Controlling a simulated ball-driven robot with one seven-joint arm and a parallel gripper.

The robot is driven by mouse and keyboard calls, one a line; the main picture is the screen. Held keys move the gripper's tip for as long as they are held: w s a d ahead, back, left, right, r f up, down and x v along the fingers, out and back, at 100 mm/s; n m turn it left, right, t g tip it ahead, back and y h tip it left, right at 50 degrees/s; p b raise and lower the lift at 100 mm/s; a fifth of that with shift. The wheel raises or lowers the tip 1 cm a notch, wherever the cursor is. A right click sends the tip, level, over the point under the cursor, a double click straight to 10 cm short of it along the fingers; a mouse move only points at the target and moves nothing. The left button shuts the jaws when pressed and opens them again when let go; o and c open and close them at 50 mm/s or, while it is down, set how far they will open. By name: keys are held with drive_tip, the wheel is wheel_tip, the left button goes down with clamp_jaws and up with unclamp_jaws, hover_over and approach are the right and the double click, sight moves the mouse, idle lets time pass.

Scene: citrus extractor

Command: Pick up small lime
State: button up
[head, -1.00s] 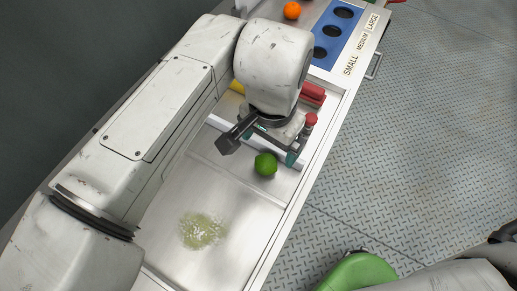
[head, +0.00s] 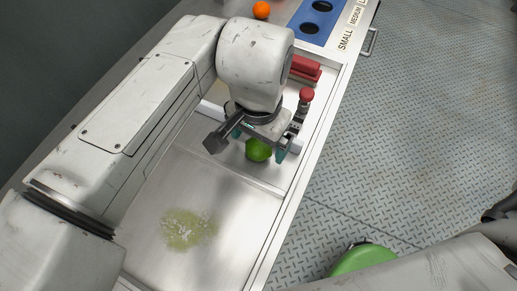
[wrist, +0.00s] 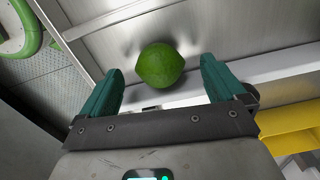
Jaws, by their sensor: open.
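The small lime (head: 258,150) is green and rests on the metal worktop, just under my gripper (head: 258,146). In the wrist view the lime (wrist: 160,65) lies ahead of and between the two teal fingertips (wrist: 163,75). Gaps show on both sides of it. My gripper is open and empty, with one finger on either side of the lime's line. In the head view my gripper hides the upper part of the lime.
A red-topped object (head: 306,96) and a red block (head: 305,68) stand close behind my gripper. A blue tray (head: 308,30) with round holes and an orange (head: 261,10) are at the back. A pale stain (head: 188,230) marks the clear front worktop. A yellow object (wrist: 292,128) shows in the wrist view.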

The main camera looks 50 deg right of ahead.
wheel_tip(320, 180, down, 2)
drive_tip(key=shift+f+b, duration=0.15)
drive_tip(key=shift+b, duration=0.5)
drive_tip(key=shift+c, duration=0.4)
drive_tip(key=c, duration=1.1)
